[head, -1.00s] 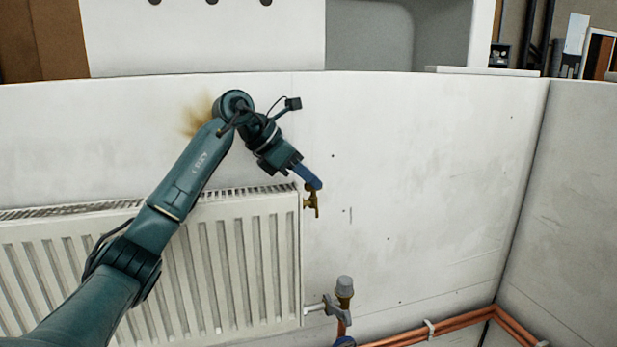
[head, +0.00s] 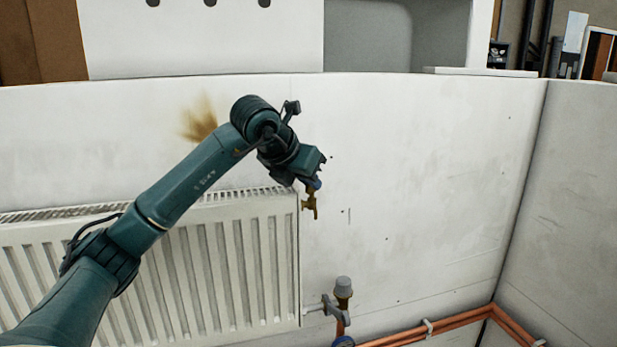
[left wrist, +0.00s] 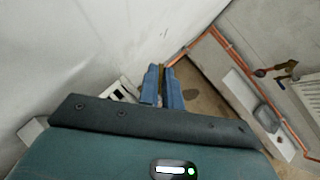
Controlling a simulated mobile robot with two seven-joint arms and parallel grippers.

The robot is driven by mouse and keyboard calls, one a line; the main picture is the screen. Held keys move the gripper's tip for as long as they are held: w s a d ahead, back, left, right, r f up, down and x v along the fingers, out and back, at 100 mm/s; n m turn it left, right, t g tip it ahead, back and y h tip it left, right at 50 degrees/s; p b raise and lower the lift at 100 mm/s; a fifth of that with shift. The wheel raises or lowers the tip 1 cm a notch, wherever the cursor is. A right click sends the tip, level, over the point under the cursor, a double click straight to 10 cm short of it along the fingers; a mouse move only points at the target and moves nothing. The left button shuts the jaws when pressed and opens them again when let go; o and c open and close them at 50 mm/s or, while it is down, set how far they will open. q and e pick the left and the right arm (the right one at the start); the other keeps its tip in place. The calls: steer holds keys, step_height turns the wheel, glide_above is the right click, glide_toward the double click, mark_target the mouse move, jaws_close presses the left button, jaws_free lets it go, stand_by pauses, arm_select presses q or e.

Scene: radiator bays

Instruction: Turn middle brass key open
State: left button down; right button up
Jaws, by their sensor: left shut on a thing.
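The brass key (head: 309,203) sits on the valve at the upper right corner of the radiator and hangs below my fingers. My left gripper (head: 316,184) comes at it from above left. In the head view its blue fingers are mostly hidden behind the gripper body. In the left wrist view the two blue fingers of my left gripper (left wrist: 162,88) are close together, with a thin strip of brass, the key (left wrist: 163,74), between them. The gripper is shut on the key. My right gripper is not in view.
The white radiator (head: 240,265) stands below my left arm. A grey-capped valve (head: 343,290) sits at its lower right corner, with copper pipes (head: 460,322) running along the wall bottom. A brown stain (head: 200,120) marks the wall.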

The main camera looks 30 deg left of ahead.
arm_select(q)
steer(key=n+y, duration=0.1)
steer(key=n, duration=0.1)
steer(key=n+y, duration=0.2)
steer(key=shift+d+f+g, duration=0.2)
steer(key=shift+g, duration=0.1)
steer(key=shift+n+y, duration=0.3)
steer(key=c, duration=1.6)
jaws_free()
steer(key=shift+r, duration=0.15)
steer(key=shift+s, duration=0.1)
steer(key=v, duration=1.3)
